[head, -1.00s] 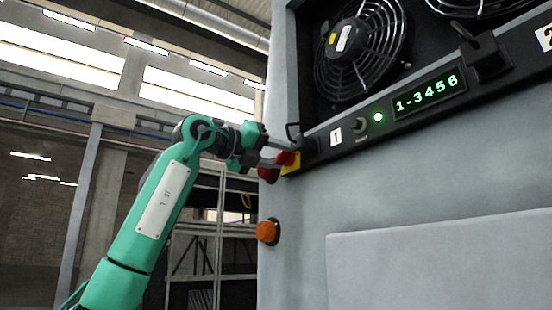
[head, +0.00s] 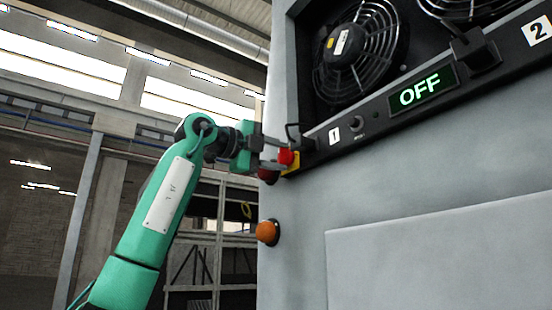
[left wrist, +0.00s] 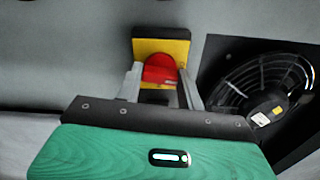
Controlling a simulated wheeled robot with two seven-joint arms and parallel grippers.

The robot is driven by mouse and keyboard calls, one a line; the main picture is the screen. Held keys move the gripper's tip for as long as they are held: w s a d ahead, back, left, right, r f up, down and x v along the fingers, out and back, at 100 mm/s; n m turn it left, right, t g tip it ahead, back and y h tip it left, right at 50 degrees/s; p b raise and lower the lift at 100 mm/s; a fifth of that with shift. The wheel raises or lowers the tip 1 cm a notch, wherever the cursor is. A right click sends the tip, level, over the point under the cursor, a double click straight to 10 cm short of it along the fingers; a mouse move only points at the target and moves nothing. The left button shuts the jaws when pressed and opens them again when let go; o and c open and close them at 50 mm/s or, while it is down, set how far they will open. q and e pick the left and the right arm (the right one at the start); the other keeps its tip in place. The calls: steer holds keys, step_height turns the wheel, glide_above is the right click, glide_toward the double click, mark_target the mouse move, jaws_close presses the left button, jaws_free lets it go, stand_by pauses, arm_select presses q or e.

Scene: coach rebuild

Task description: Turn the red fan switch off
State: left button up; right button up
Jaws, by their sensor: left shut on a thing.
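The red fan switch (head: 285,157) sits on a yellow plate (head: 293,168) at the left end of the dark panel strip. In the left wrist view the red switch (left wrist: 160,69) shows between my fingers, in front of its yellow plate (left wrist: 178,47). My left gripper (head: 276,154) is shut on the red switch, with a finger on each side of it (left wrist: 160,82). The display (head: 420,92) on the strip reads OFF. My right gripper is not in view.
A caged fan (head: 358,52) is set in the grey cabinet (head: 300,230) above the strip and also shows in the left wrist view (left wrist: 262,88). A small toggle (head: 355,124) sits beside label 1. An orange dome (head: 267,232) sticks out below the switch.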

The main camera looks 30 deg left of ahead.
arm_select(q)
steer(key=shift+n, duration=0.9)
steer(key=o, duration=1)
steer(key=shift+w, duration=0.1)
steer(key=shift+s+a+f+b, duration=0.1)
steer(key=shift+s+a+b, duration=0.15)
steer(key=shift+s+b, duration=0.3)
steer(key=b+v, duration=0.3)
steer(key=v, duration=0.9)
steer(key=shift+s+a, duration=0.2)
steer(key=shift+s, duration=0.15)
